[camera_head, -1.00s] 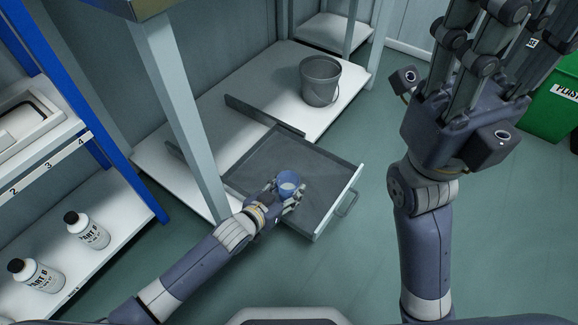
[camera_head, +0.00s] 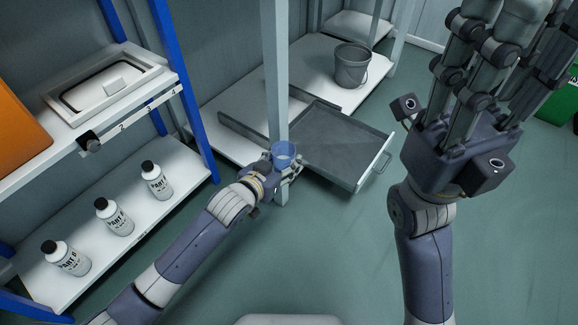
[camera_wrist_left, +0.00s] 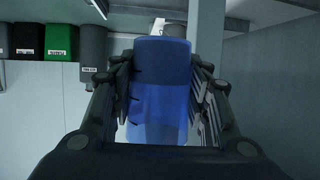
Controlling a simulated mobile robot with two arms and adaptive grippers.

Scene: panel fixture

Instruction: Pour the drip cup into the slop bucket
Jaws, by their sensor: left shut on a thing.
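The drip cup, a small translucent blue cup (camera_head: 283,154), is held by my left gripper (camera_head: 280,168) in front of a grey post. It looks about upright, with a pale inside showing. In the left wrist view the blue cup (camera_wrist_left: 158,95) fills the middle between the fingers, which are shut on it. The slop bucket, a grey bucket with a handle (camera_head: 352,68), stands on the white lower shelf beyond the post, up and right of the cup and apart from it. My right gripper (camera_head: 515,70) is raised at the right; its fingertips are cut off by the top edge.
A grey drawer tray (camera_head: 345,140) stands pulled out right of the post (camera_head: 273,70). The blue-framed shelf at left holds several white bottles (camera_head: 114,217) and a white basin (camera_head: 105,85). A green bin (camera_head: 556,95) stands at far right. The floor in front is open.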

